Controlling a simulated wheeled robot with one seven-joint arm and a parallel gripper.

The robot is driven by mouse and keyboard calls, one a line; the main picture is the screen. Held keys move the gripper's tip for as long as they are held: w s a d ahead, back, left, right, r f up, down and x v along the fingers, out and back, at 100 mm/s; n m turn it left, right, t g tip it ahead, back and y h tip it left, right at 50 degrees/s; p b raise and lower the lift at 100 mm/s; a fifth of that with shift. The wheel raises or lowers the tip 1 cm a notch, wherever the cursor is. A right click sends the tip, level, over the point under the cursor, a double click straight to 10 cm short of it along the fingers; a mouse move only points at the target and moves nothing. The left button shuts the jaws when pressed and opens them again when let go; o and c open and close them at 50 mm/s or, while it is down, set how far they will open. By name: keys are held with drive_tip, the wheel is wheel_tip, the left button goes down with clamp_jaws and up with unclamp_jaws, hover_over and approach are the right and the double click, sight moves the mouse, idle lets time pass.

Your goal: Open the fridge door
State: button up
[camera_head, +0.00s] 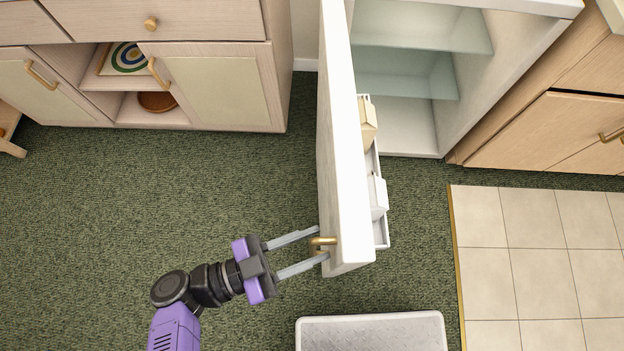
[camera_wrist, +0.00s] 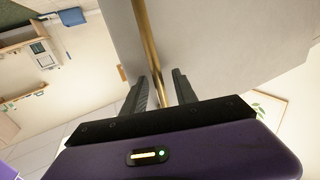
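The white fridge door (camera_head: 341,130) stands swung wide open, roughly square to the fridge body (camera_head: 410,138), whose shelves show. Its brass handle (camera_head: 323,241) is on the door's outer face near the free edge. My gripper (camera_head: 322,243) reaches it from the left, with its two fingers spread apart on either side of the handle. In the wrist view the brass bar (camera_wrist: 148,45) runs down between the fingers (camera_wrist: 163,82), with gaps beside it. The door's outer face (camera_wrist: 225,40) fills much of that view. Whether a finger touches the bar is unclear.
Door bins (camera_head: 378,195) line the door's inner side. A light wood cabinet (camera_head: 205,85) stands at the upper left and another (camera_head: 550,130) at the right. A grey-topped object (camera_head: 370,333) lies below the door. Green carpet (camera_head: 130,215) is clear at left.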

drive_tip(key=b+v, duration=0.1)
drive_tip(key=v, duration=0.6)
idle(0.5)
